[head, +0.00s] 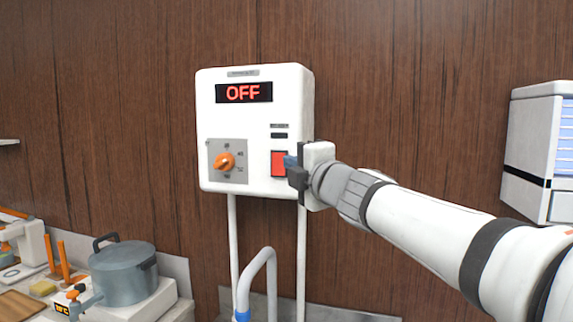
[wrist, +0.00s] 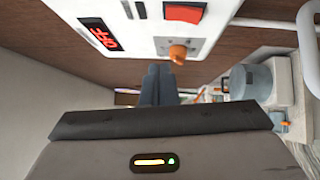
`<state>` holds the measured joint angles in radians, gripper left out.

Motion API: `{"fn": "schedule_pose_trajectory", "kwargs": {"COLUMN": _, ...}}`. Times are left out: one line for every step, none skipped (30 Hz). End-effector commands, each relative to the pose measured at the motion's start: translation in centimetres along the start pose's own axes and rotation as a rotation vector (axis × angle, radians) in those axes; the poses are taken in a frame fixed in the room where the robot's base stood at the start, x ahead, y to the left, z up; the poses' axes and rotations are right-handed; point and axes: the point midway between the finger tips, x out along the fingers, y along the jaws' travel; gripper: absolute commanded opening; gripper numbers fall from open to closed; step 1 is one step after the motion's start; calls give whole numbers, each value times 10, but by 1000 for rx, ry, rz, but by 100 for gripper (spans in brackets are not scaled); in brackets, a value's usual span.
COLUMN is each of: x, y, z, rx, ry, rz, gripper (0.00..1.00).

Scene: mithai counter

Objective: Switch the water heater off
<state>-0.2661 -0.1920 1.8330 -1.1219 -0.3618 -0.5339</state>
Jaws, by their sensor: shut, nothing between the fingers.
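The water heater (head: 256,110) is a white box on the brown wood wall. Its display (head: 244,92) reads OFF in red. A red rocker switch (head: 278,163) sits at its lower right, and an orange knob (head: 224,161) on a grey plate at its lower left. My gripper (head: 290,162) is shut and empty, its fingertips beside the right edge of the red switch; I cannot tell if they touch it. In the wrist view my shut fingers (wrist: 158,84) show below the heater (wrist: 215,22), with the red switch (wrist: 184,13) and orange knob (wrist: 178,53) in sight.
White pipes (head: 234,240) run down from the heater, with a curved tap pipe (head: 258,275) below. A grey pot (head: 124,272) stands on a white stove at lower left. A white cabinet (head: 535,150) hangs at right. The wall between heater and cabinet is bare.

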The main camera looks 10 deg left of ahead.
Motion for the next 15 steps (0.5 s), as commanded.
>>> {"fn": "schedule_pose_trajectory", "kwargs": {"x": -7, "y": 2, "z": 1, "rx": -1, "ry": -1, "rz": 0, "gripper": 0}}
{"fn": "schedule_pose_trajectory", "kwargs": {"x": -10, "y": 2, "z": 1, "rx": -1, "ry": -2, "rz": 0, "gripper": 0}}
{"fn": "schedule_pose_trajectory", "kwargs": {"x": -13, "y": 3, "z": 1, "rx": -1, "ry": -2, "rz": 0, "gripper": 0}}
{"fn": "schedule_pose_trajectory", "kwargs": {"x": -15, "y": 3, "z": 1, "rx": 0, "ry": -1, "rz": 0, "gripper": 0}}
{"fn": "schedule_pose_trajectory", "kwargs": {"x": -17, "y": 3, "z": 1, "rx": 0, "ry": -1, "rz": 0, "gripper": 0}}
{"fn": "schedule_pose_trajectory", "kwargs": {"x": -18, "y": 3, "z": 1, "rx": 0, "ry": -1, "rz": 0, "gripper": 0}}
{"fn": "schedule_pose_trajectory", "kwargs": {"x": -19, "y": 3, "z": 1, "rx": 0, "ry": -1, "rz": -1, "gripper": 0}}
{"fn": "schedule_pose_trajectory", "kwargs": {"x": -20, "y": 3, "z": 1, "rx": 0, "ry": -1, "rz": -1, "gripper": 0}}
{"fn": "schedule_pose_trajectory", "kwargs": {"x": -20, "y": 3, "z": 1, "rx": 0, "ry": -1, "rz": -1, "gripper": 0}}
{"fn": "schedule_pose_trajectory", "kwargs": {"x": -20, "y": 3, "z": 1, "rx": 0, "ry": -1, "rz": -1, "gripper": 0}}
{"fn": "schedule_pose_trajectory", "kwargs": {"x": -20, "y": 3, "z": 1, "rx": 0, "ry": -1, "rz": -1, "gripper": 0}}
{"fn": "schedule_pose_trajectory", "kwargs": {"x": -20, "y": 3, "z": 1, "rx": 0, "ry": -1, "rz": -1, "gripper": 0}}
{"fn": "schedule_pose_trajectory", "kwargs": {"x": -20, "y": 3, "z": 1, "rx": 0, "ry": -1, "rz": -1, "gripper": 0}}
{"fn": "schedule_pose_trajectory", "kwargs": {"x": -20, "y": 3, "z": 1, "rx": 0, "ry": -1, "rz": -1, "gripper": 0}}
{"fn": "schedule_pose_trajectory", "kwargs": {"x": -20, "y": 3, "z": 1, "rx": 0, "ry": -1, "rz": -1, "gripper": 0}}
